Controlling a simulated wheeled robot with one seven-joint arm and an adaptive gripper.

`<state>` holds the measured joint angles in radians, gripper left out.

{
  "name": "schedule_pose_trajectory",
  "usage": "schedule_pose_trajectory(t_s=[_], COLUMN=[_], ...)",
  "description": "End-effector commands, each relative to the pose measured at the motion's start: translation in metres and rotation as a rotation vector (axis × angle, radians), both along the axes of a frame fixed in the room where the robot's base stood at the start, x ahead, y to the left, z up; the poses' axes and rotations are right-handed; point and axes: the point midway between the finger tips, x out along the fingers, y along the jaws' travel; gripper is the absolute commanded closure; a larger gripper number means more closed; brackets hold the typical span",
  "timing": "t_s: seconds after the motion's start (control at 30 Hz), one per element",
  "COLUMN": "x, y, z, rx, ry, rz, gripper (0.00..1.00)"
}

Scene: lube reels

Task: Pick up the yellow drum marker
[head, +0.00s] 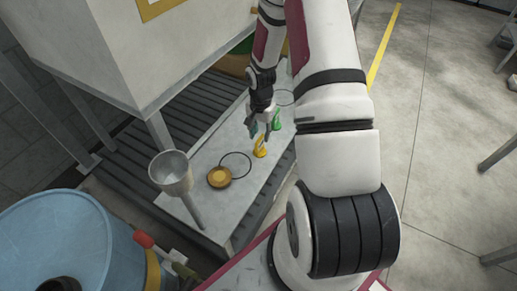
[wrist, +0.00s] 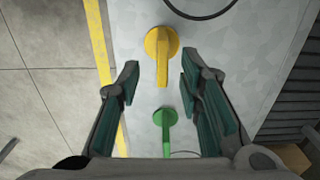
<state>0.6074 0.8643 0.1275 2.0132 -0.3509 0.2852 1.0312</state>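A yellow marker (head: 260,148) with a round base and a narrow raised part stands on the grey bench top; I take it to be the yellow drum marker. In the wrist view the yellow marker (wrist: 161,46) lies just beyond the fingertips, roughly centred between them. My gripper (head: 264,127) is open and empty, close above the bench beside the yellow marker. In the wrist view my gripper (wrist: 158,80) shows its two green-padded fingers spread wide. A similar green marker (wrist: 165,119) shows between the fingers, nearer the palm; in the head view the green marker (head: 277,123) is partly hidden.
A round yellow-brown disc (head: 219,177) and a thin dark ring (head: 237,156) lie on the bench top (head: 210,153). A grey funnel (head: 171,172) stands at its near left corner. A blue drum (head: 75,225) is at lower left. A large pale tank (head: 140,50) overhangs the bench's left side.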

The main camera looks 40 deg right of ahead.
Motion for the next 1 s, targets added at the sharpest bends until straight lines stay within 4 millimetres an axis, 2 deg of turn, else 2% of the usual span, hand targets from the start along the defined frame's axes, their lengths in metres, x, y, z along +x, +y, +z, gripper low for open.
schedule_pose_trajectory(t_s=[0.03, 0.1, 0.27, 0.6, 0.93, 1.0], x=[0.0, 0.0, 0.0, 0.003, 0.003, 0.003], y=[0.0, 0.0, 0.0, 0.001, 0.001, 0.001], z=[-0.009, -0.016, -0.024, -0.068, -0.072, -0.072], rx=[0.001, 0.001, 0.0, 0.0, 0.0, -0.001], ry=[0.0, 0.0, 0.0, 0.0, -0.002, -0.001], rz=[-0.001, -0.001, 0.001, 0.0, 0.0, 0.0], gripper=[0.67, 0.67, 0.67, 0.67, 0.67, 0.83])
